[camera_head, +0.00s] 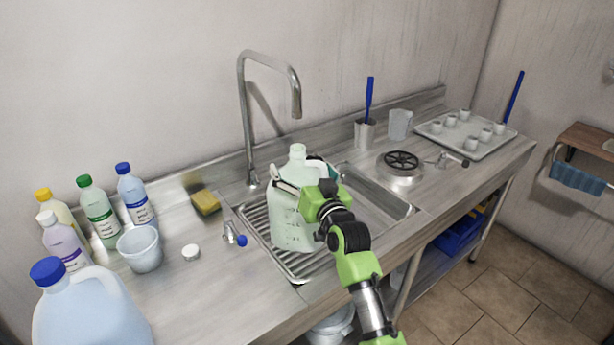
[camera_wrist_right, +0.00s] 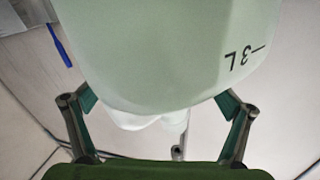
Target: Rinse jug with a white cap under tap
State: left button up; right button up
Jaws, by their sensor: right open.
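A pale green translucent jug (camera_head: 291,222) stands upright at the draining side of the sink (camera_head: 365,212), with its neck open. A "3L" mark shows upside down on the jug (camera_wrist_right: 190,50) in the right wrist view. A white cap (camera_head: 191,252) lies on the counter left of the sink. The tap (camera_head: 270,65) rises behind the jug, its spout above and close to the jug's neck. My right gripper (camera_head: 305,179) is open, its fingers on either side of the jug's upper part; I cannot tell whether they touch it. My left gripper is out of view.
Several capped bottles (camera_head: 98,210), a white cup (camera_head: 140,248) and a large blue-capped jug (camera_head: 88,310) stand at the left. A sponge (camera_head: 205,202) and a small valve (camera_head: 234,235) are near the sink. A tray of small cups (camera_head: 432,134) is at the right.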

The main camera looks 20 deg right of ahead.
jog(key=s+d, duration=0.1)
jog(key=s, duration=1.1)
jog(key=s+a+f+n+g, duration=0.1)
jog(key=s+f+n+g, duration=0.1)
jog(key=s+f+g, duration=1)
jog(key=s+d+f+g, duration=0.1)
jog(key=s+f, duration=0.3)
jog(key=s, duration=0.4)
jog(key=s+f+n+g+h, duration=0.1)
jog(key=s+f, duration=0.4)
jog(key=s, duration=0.2)
jog(key=s+d+f+g, duration=0.1)
jog(key=s+f, duration=0.3)
jog(key=s, duration=0.4)
notch_tip(320, 180, down, 27)
jog(key=s, duration=0.1)
jog(key=s+d+f+g, duration=0.2)
jog(key=s+d+f, duration=0.1)
jog(key=s+f, duration=1.2)
jog(key=shift+s+f+n+h, duration=0.3)
jog(key=shift+s+f+n, duration=0.1)
jog(key=shift+s, duration=0.7)
